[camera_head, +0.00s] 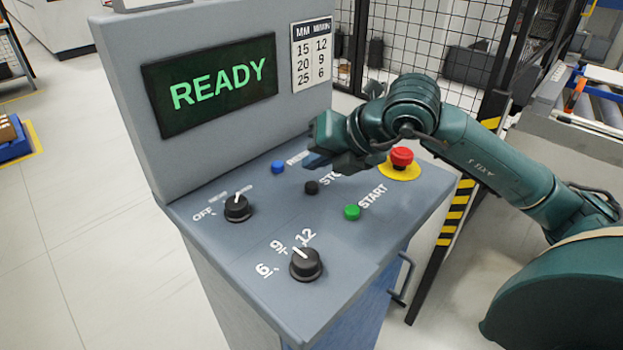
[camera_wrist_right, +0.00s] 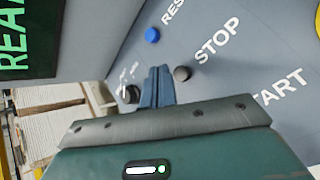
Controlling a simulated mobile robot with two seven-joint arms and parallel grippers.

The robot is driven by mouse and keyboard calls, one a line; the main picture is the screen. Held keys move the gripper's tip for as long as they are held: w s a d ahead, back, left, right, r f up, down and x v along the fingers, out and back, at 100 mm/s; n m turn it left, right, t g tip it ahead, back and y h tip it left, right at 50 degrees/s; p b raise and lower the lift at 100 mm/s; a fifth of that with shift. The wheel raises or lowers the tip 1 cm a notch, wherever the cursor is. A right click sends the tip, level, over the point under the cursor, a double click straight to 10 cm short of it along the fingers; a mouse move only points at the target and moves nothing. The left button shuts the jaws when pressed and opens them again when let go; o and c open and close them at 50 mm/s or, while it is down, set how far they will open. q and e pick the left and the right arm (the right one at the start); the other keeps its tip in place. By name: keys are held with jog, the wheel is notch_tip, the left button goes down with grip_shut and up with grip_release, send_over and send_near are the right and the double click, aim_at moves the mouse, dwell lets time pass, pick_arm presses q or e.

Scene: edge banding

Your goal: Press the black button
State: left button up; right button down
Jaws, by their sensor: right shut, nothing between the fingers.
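The black button (camera_head: 311,187) is a small round button beside the partly hidden STOP label on the grey sloped panel. It also shows in the right wrist view (camera_wrist_right: 182,73), below the STOP label. My right gripper (camera_head: 312,160) is above the panel, over the area of the blue and black buttons, with its fingers shut and empty. The exact height of the fingers over the panel is hard to tell. My left gripper is not in view.
A blue button (camera_head: 278,167), a green START button (camera_head: 352,212) and a red emergency button (camera_head: 401,157) surround the black one. Two black knobs, the OFF knob (camera_head: 237,208) and the numbered knob (camera_head: 306,264), stand up nearer. A screen (camera_head: 210,84) reads READY.

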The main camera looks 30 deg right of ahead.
aim_at(317, 188)
notch_tip(317, 188, up, 4)
jog(key=shift+f+p, duration=0.25)
jog(key=shift+p, duration=0.6)
jog(key=shift+f, duration=0.1)
